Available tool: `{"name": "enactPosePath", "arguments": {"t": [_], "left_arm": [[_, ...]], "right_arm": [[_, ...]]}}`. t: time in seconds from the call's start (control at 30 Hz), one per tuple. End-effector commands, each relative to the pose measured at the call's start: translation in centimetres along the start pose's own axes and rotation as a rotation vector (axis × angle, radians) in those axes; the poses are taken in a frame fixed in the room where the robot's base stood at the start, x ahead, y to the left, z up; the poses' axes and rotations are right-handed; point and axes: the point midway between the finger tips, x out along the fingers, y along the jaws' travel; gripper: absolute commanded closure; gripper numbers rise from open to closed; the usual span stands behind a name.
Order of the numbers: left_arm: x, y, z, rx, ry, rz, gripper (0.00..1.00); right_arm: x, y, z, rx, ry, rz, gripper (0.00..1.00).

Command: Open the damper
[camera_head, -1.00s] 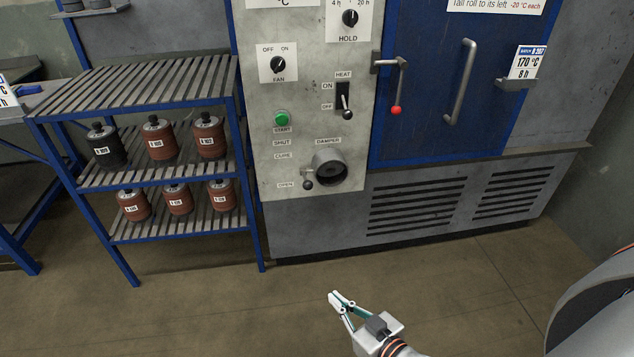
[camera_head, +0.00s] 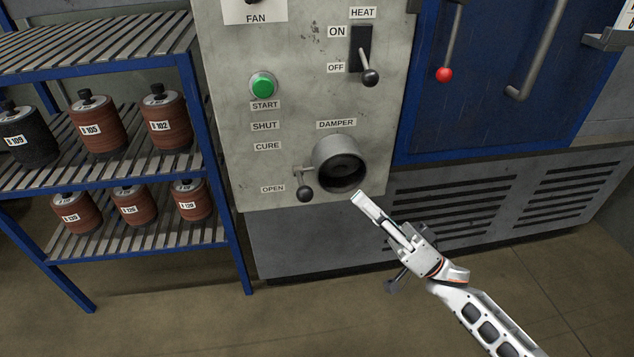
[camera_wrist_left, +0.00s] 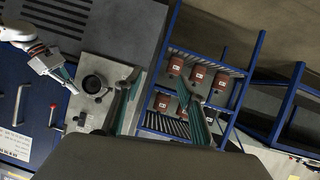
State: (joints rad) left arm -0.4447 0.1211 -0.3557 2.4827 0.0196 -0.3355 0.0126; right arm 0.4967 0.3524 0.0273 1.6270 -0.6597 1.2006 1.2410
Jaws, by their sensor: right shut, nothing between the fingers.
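The damper (camera_head: 340,163) is a round grey pipe mouth low on the pale control panel. Its lever has a dark ball knob (camera_head: 305,194), which hangs left of the pipe, just right of the OPEN label (camera_head: 272,188). SHUT and CURE labels stand higher. My right gripper (camera_head: 362,201) is shut and empty, its tips below and right of the pipe mouth, apart from the knob. The damper also shows in the left wrist view (camera_wrist_left: 93,83), with my right gripper beside it. My left gripper (camera_wrist_left: 158,77) shows only there, open, its fingers apart with nothing between.
A green START button (camera_head: 263,85) and the HEAT switch (camera_head: 365,55) sit above the damper. A red-knobbed door handle (camera_head: 444,73) hangs at the upper right. A blue rack (camera_head: 222,235) with several labelled rolls stands left of the panel. The floor in front is clear.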

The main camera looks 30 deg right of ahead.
Motion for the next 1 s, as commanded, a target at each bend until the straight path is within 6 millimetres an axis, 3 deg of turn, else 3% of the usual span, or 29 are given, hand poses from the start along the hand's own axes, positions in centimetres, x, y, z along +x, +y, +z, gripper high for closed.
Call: {"name": "enactPosePath", "arguments": {"t": [0.03, 0.63, 0.77, 1.0], "left_arm": [[0.1, 0.0, 0.7, -0.011, -0.011, 0.001, 0.6], [0.1, 0.0, 0.0, -0.016, 0.004, 0.002, 0.6], [0.1, 0.0, 0.0, -0.013, 0.004, 0.002, 0.6], [0.1, -0.1, 0.0, -0.01, 0.002, 0.001, 0.6]], "right_arm": [[-0.7, 0.5, 0.5, 0.027, -0.007, -0.013, 1.0], [0.2, 0.1, -0.3, 0.069, -0.009, -0.067, 1.0], [1.6, -0.1, -0.3, 0.067, -0.008, -0.07, 1.0], [6.1, -0.4, -0.3, 0.067, -0.006, -0.07, 1.0]]}}
